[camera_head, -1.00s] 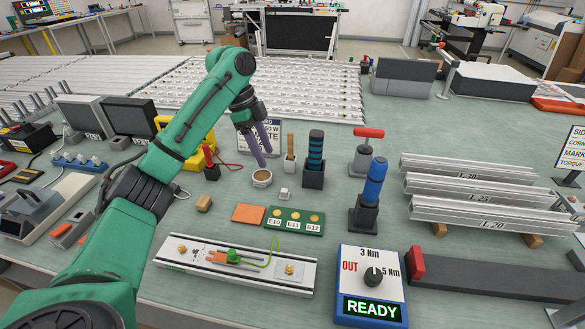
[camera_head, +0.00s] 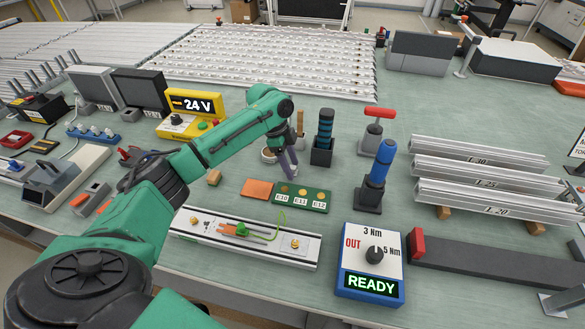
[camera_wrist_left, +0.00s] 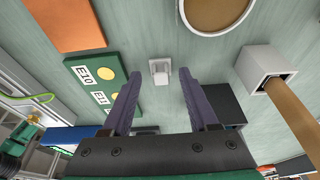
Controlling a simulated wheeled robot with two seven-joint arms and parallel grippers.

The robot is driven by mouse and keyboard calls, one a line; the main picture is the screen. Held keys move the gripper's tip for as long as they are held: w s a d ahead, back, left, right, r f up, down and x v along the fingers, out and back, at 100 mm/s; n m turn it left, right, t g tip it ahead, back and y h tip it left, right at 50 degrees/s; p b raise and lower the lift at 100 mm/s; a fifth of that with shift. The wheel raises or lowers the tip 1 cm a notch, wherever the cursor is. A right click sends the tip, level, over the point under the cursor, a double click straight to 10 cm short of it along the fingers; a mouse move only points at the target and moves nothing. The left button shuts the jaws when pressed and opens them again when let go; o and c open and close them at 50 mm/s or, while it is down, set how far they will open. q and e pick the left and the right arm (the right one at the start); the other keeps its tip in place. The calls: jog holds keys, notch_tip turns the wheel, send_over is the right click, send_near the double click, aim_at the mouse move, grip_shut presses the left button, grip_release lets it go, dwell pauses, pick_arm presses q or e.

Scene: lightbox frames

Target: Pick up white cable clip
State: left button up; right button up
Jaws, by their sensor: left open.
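The white cable clip (camera_wrist_left: 160,72) is a small pale block on the green table. In the left wrist view it lies between the two purple fingers of my left gripper (camera_wrist_left: 161,78), near the level of their tips. The fingers are apart, with a gap on each side of the clip. In the head view my left gripper (camera_head: 289,167) points down beside the cup and hides the clip. I cannot tell the exact height of the tips above the table. My right gripper is not in view.
A round cup (camera_wrist_left: 215,8) and a white holder (camera_wrist_left: 262,68) with a wooden handle stand close by. The green E10–E12 board (camera_head: 284,196), orange pad (camera_head: 257,189) and black holder with a dark-blue-banded tool (camera_head: 323,148) are also near.

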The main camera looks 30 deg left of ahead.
pick_arm(q)
jog(key=shift+w, duration=0.1)
jog(key=shift+c, duration=1.2)
grip_shut()
jog(key=shift+r, duration=0.5)
notch_tip(320, 180, up, 18)
jog(key=s+d+r+m+g+p, duration=0.1)
jog(key=s+d+r+m+p, duration=0.2)
jog(key=s+d+m+p, duration=0.25)
jog(key=shift+n, duration=0.45)
jog(key=f+p, duration=0.1)
jog(key=f, duration=0.6)
jog(key=f+p, duration=0.1)
jog(key=f, duration=0.6)
jog(key=f+p, duration=0.2)
jog(key=f, duration=0.5)
jog(key=shift+d, duration=0.25)
